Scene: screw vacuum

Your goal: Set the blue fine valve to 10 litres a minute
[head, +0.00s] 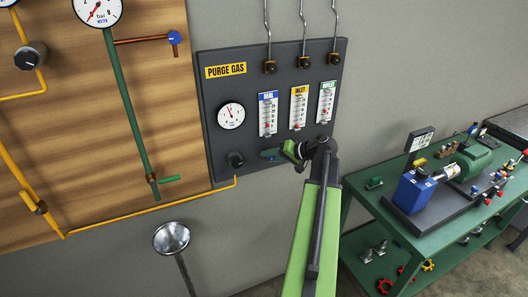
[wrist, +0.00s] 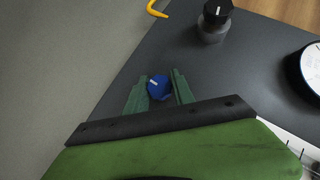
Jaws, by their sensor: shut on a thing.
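The blue fine valve (wrist: 158,90) is a small blue knob with a white mark, low on the dark purge gas panel (head: 222,90). In the wrist view it sits between the two green fingers of my gripper (wrist: 159,84), which is shut on it. In the head view my gripper (head: 273,154) reaches the panel's lower edge from the right and mostly hides the knob. Above it is the blue-labelled flow tube (head: 268,114) with a white scale. A red float shows low in the tube; its exact reading is too small to tell.
A yellow-labelled tube (head: 299,108) and a green-labelled tube (head: 326,102) stand to the right. A black knob (head: 235,159) sits left of my gripper, also in the wrist view (wrist: 215,20), below a round gauge (head: 231,116). A green bench (head: 425,222) stands at right.

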